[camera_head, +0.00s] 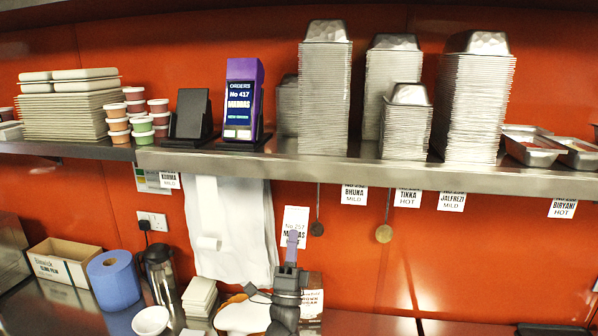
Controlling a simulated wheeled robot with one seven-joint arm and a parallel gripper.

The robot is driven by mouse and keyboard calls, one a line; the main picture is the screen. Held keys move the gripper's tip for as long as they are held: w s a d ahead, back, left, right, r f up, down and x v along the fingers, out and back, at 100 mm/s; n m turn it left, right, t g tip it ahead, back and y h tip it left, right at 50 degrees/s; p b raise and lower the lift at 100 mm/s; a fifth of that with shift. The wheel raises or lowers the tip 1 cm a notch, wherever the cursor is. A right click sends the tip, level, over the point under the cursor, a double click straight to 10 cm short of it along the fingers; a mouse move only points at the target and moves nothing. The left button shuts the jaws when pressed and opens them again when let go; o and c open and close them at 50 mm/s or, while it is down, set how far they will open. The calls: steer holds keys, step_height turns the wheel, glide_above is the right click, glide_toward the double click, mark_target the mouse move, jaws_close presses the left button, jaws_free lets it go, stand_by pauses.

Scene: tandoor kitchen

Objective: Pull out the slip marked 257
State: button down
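The white slip marked 257 (295,217), with MADRAS printed under the number, is upright near the middle of the view. Its top edge shows below the shelf's front edge, with a gap between them. My gripper (292,236) is at the slip's lower part and covers some of its print. The gripper looks shut on the slip, seen from behind, with its fingers thin and close together.
Other slips hang from the steel shelf edge (400,177): Korma (169,182), Bhuna (354,196), Tikka (407,199), Jalfrezi (451,202) and Biryani (562,209). Two ladles hang nearby. A purple order screen (240,100) shows No 417 MADRAS. A blue roll (114,280) stands below left.

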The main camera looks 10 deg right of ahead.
steer(key=shift+g+y+p, duration=0.3)
steer(key=shift+g+p, duration=0.5)
steer(key=shift+p, duration=1.45)
steer(key=shift+f, duration=0.2)
